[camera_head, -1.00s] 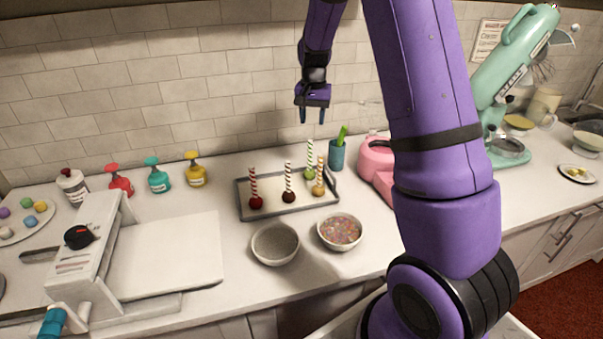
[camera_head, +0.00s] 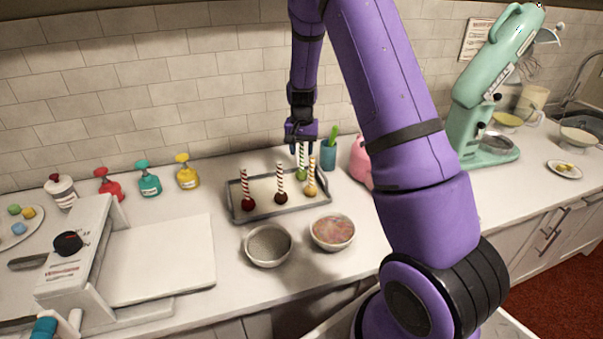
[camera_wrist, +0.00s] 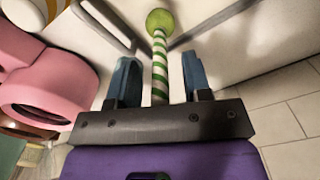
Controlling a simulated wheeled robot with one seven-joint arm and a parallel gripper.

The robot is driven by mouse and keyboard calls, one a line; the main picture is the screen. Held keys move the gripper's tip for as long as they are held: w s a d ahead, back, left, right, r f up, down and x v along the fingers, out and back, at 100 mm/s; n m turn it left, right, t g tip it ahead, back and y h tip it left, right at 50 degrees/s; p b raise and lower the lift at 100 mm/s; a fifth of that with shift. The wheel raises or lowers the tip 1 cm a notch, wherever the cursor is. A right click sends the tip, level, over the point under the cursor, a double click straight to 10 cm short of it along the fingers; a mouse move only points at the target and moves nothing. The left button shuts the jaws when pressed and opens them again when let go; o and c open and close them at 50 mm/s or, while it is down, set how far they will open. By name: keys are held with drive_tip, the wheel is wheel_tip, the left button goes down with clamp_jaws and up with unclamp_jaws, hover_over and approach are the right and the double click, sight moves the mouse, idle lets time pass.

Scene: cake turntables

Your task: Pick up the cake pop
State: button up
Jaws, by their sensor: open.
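Several cake pops stand stick-up in a grey tray (camera_head: 233,207) on the counter. A green cake pop (camera_head: 301,174) with a green-striped stick is at the tray's back right. A dark red one (camera_head: 248,204), a dark brown one (camera_head: 281,197) and a tan one (camera_head: 310,190) stand near it. My gripper (camera_head: 301,147) is open, directly above the green cake pop, pointing down. In the wrist view the striped stick (camera_wrist: 160,72) lies between the two blue fingers of my gripper (camera_wrist: 160,80), with gaps on both sides. The green ball (camera_wrist: 160,20) is beyond the fingertips.
An empty grey bowl (camera_head: 268,245) and a bowl of sprinkles (camera_head: 333,231) stand in front of the tray. A teal cup (camera_head: 329,155) and a pink appliance (camera_head: 361,160) are close on the right; the appliance also shows in the wrist view (camera_wrist: 45,75).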

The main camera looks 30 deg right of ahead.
drive_tip(key=shift+f, duration=0.2)
drive_tip(key=shift+c, duration=0.2)
clamp_jaws()
drive_tip(key=shift+r, duration=0.1)
